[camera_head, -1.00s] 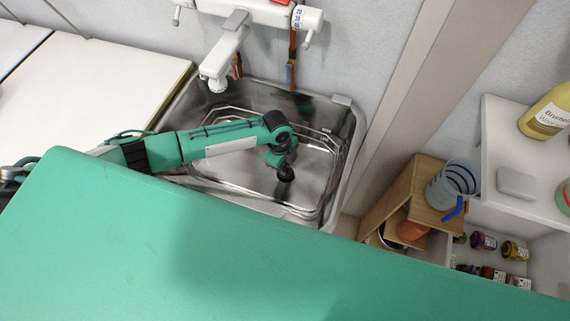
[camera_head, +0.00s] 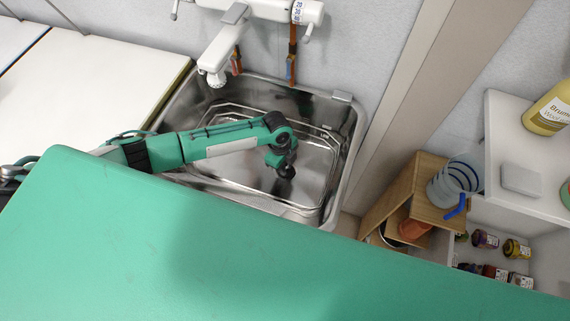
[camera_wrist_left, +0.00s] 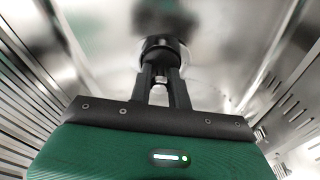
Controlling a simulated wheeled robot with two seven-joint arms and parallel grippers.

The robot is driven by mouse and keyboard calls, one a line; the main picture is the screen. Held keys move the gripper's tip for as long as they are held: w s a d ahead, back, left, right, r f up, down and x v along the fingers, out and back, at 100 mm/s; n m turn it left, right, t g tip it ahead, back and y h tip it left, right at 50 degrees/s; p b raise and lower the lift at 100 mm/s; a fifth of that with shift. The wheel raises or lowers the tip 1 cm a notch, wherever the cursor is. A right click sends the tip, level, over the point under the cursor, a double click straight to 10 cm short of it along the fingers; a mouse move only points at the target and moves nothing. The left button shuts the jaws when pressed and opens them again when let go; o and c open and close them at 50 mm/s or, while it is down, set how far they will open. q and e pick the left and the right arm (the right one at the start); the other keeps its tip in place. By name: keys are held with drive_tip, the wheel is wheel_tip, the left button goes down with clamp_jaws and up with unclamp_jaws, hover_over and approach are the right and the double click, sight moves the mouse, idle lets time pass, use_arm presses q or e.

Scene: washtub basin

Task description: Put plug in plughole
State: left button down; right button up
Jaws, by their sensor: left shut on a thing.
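My left gripper (camera_head: 285,168) reaches down into the steel basin (camera_head: 350,140), right of its middle in the head view. In the left wrist view the left gripper (camera_wrist_left: 163,75) has its two dark fingers close together on a dark round plug (camera_wrist_left: 163,48). The plug is at the fingertips, over the basin floor. A pale round rim (camera_wrist_left: 188,80) shows partly behind the plug and fingers and looks like the plughole. The plug hides most of it, and I cannot tell whether they touch. My right gripper is not in view.
A white tap (camera_head: 215,65) hangs over the basin's back left. A white worktop (camera_head: 90,90) lies to the left. At right stand a wooden shelf (camera_head: 425,185) with a striped glass (camera_head: 455,180) and a white shelf with a yellow bottle (camera_head: 548,110).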

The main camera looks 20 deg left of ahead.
use_arm(q)
drive_tip(key=shift+f, duration=0.15)
drive_tip(key=c, duration=1.2)
unclamp_jaws()
drive_tip(key=shift+c, duration=0.2)
wheel_tip(320, 180, up, 12)
drive_tip(key=a, duration=0.1)
drive_tip(key=shift+w+a, duration=0.25)
drive_tip(key=shift+a, duration=0.1)
